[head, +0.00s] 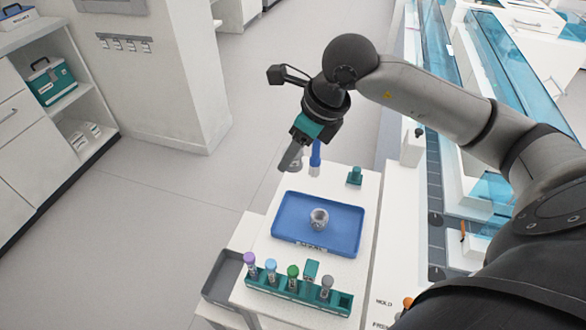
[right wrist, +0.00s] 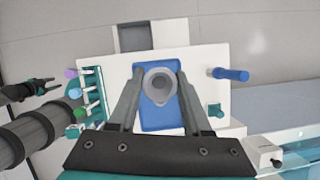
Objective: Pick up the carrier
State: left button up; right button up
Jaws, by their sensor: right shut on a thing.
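My right gripper (head: 293,165) is above the far side of the white table in the head view, pointing down. In the right wrist view its two fingers (right wrist: 160,88) are on either side of a grey round carrier (right wrist: 160,83) with a darker middle, and are shut on it. In the head view the carrier hardly shows at the fingers. A clear grey round piece (head: 319,217) sits in the blue tray (head: 285,235); I cannot tell whether it is the same kind. A dark claw-like part at the right wrist view's left edge looks like my left gripper (right wrist: 50,85); its opening is unclear.
A teal rack (head: 262,282) with several capped tubes stands at the table's near edge. A blue upright cylinder (head: 315,154) and a small teal piece (head: 355,175) are at the far side. A grey bin (head: 222,275) is at the left. The track with blue covers (head: 510,60) runs right.

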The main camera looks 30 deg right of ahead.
notch_tip(320, 180, up, 3)
jog(key=shift+f+p, duration=0.2)
jog(key=shift+p, duration=0.1)
jog(key=shift+r+p, duration=1.55)
jog(key=shift+r, duration=0.7)
